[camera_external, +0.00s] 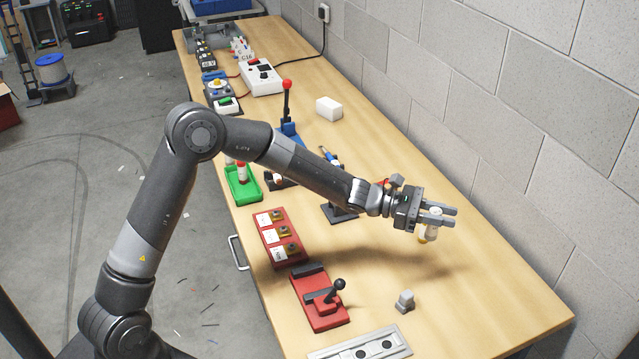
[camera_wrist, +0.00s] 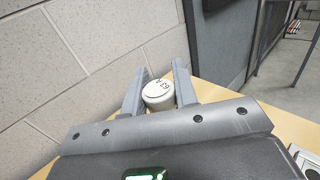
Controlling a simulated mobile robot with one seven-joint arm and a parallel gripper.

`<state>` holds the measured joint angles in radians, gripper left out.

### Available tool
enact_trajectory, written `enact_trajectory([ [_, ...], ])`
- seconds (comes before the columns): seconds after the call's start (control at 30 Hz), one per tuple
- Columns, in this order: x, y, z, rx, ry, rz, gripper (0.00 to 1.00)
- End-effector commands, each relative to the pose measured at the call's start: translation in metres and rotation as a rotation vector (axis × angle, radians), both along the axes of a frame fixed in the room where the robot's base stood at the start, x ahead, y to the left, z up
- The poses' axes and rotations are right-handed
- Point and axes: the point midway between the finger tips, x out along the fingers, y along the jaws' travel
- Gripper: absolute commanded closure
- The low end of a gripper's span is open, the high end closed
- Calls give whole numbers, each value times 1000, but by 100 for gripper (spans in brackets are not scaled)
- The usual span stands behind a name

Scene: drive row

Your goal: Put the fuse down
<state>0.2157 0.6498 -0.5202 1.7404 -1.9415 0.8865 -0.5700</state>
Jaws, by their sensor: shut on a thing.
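My gripper (camera_external: 446,216) is shut on a fuse (camera_external: 432,234) above the right part of the wooden table (camera_external: 490,270). The fuse is a pale cylinder with a brass-yellow lower end, and it hangs roughly upright between the fingers, apparently clear of the tabletop. In the wrist view my gripper (camera_wrist: 160,74) has one finger on each side of the fuse (camera_wrist: 158,92). The fuse's lower end is hidden in the wrist view.
A red block (camera_external: 285,255) with labelled brass-coloured sockets stands left of my gripper. A red-based lever (camera_external: 320,300), a small grey piece (camera_external: 404,301) and a grey panel (camera_external: 362,346) are nearer the front. A green tray (camera_external: 243,187) stands farther back. The table's right front is bare; a block wall borders it.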

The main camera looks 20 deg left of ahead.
Motion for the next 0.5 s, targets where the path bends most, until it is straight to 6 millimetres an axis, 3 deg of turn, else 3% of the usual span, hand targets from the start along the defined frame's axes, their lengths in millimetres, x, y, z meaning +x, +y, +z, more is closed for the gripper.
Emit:
enact_trajectory([
  [0.2,0,0,23,0,-1,1,98],
  [0.5,0,0,26,0,0,0,98],
])
